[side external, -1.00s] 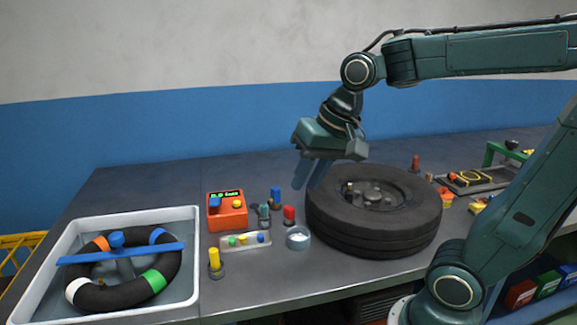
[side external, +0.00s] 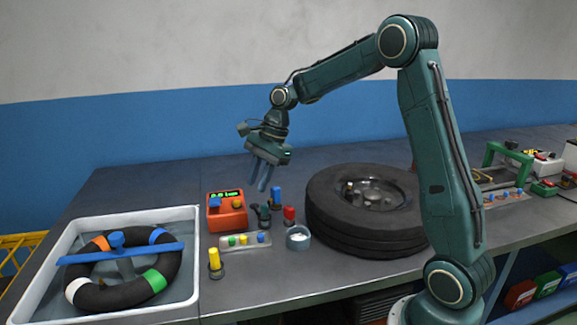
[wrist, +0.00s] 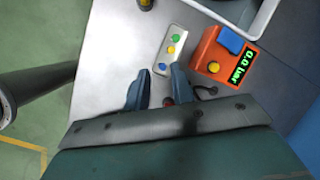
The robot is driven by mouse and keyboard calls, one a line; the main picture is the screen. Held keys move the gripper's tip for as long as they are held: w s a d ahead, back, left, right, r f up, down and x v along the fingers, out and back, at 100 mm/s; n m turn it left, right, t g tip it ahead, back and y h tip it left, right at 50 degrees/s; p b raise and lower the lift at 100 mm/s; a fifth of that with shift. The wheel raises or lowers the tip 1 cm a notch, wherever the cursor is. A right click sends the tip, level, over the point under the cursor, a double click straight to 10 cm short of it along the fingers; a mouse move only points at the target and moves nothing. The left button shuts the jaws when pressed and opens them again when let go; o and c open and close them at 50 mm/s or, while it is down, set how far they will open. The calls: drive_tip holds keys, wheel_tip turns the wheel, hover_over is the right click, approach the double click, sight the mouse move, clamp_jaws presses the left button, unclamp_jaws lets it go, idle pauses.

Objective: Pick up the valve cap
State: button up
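A small pale tray (side external: 251,247) carries a green cap (side external: 232,241), a yellow cap (side external: 244,239) and a blue cap (side external: 261,238). Which one is the valve cap, I cannot tell for sure. The tray also shows in the wrist view (wrist: 161,60), just beyond my fingertips. My gripper (side external: 261,187) hangs above the table, behind and above the tray, with its fingers pointing down. Its two fingers are apart in the wrist view (wrist: 160,80), with nothing held between them. A red part shows low between the fingers.
An orange gauge box (side external: 228,216) stands close to the tray. Red (side external: 289,214), blue (side external: 276,195) and yellow (side external: 214,258) topped pieces and a small grey cup (side external: 299,243) stand nearby. A big tyre (side external: 365,235) lies right; a white water tub (side external: 193,260) stands left.

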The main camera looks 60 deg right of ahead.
drive_tip(key=w+d+f+m, duration=0.3)
drive_tip(key=d+f+m, duration=0.1)
drive_tip(key=f, duration=0.1)
drive_tip(key=shift+f+y, duration=0.25)
drive_tip(key=shift+y, duration=0.15)
approach(243, 237)
drive_tip(key=shift+x, duration=1.2)
drive_tip(key=shift+w+a+f, duration=0.2)
drive_tip(key=shift+a+f, duration=0.05)
drive_tip(key=shift+f, duration=0.05)
drive_tip(key=shift+f, duration=0.15)
drive_tip(key=shift+x, duration=2.45)
drive_tip(key=shift+d, duration=0.1)
drive_tip(key=shift+c, duration=0.4)
drive_tip(key=c, duration=0.4)
